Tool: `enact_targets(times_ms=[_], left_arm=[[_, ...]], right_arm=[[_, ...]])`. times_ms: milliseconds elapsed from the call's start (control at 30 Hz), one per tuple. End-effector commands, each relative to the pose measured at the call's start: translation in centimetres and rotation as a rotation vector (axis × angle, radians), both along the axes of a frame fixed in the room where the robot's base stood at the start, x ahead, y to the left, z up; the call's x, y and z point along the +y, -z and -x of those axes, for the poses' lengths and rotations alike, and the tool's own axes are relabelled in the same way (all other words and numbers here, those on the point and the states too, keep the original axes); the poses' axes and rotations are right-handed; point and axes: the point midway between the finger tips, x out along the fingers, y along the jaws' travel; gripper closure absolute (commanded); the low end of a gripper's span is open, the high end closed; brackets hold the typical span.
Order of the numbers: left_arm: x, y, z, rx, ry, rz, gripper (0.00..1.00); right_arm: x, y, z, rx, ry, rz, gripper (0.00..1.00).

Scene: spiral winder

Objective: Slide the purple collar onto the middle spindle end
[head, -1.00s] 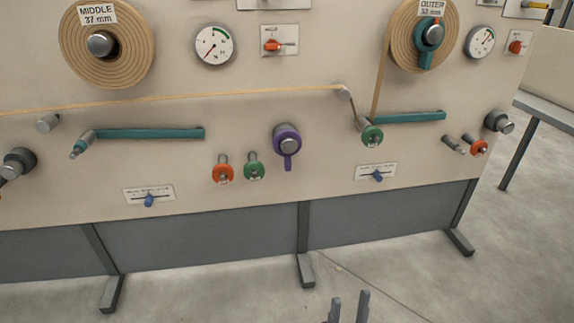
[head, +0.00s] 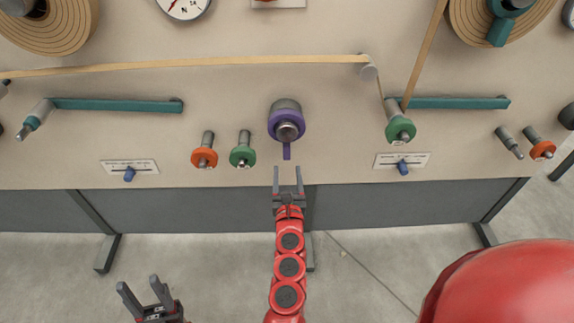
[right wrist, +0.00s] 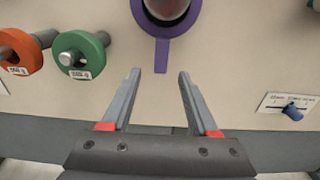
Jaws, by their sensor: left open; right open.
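The purple collar (head: 287,139), a ring with a short tab pointing down, sits around a grey stub on the panel. It also shows at the top of the right wrist view (right wrist: 162,52). My right gripper (head: 288,170) is open and empty just below the collar's tab, apart from it. Its fingers (right wrist: 157,75) flank the tab's lower end in the right wrist view. My left gripper (head: 141,290) is open and empty, low in front of the panel.
Orange (head: 204,158) and green (head: 242,156) collars hang on pegs left of the purple one. A tan strip (head: 200,66) runs across above. A teal arm (head: 118,105) juts out at left. Another green collar (head: 400,129) is at right.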

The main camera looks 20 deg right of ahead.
Motion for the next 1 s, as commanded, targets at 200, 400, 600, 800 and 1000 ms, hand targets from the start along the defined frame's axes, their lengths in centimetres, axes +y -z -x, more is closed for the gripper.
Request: enact_targets(times_ms=[200,400,600,800,1000], left_arm=[[0.0,-0.1,0.0,0.000,0.000,0.000,0.50],[0.0,-0.5,0.0,0.000,0.000,0.000,0.50],[0.0,0.5,0.0,0.000,0.000,0.000,0.50],[0.0,0.7,0.0,0.000,0.000,0.000,0.50],[0.0,0.8,0.0,0.000,0.000,0.000,0.50]], right_arm=[[-0.7,0.1,-2.1,0.003,0.003,0.006,0.40],[-1.6,0.0,-4.6,0.003,0.006,0.011,0.40],[-2.1,0.2,-6.8,0.003,0.006,0.009,0.40],[-2.5,0.1,-8.0,0.002,0.007,0.009,0.40],[-2.5,0.1,-8.3,0.004,0.006,0.009,0.40]])
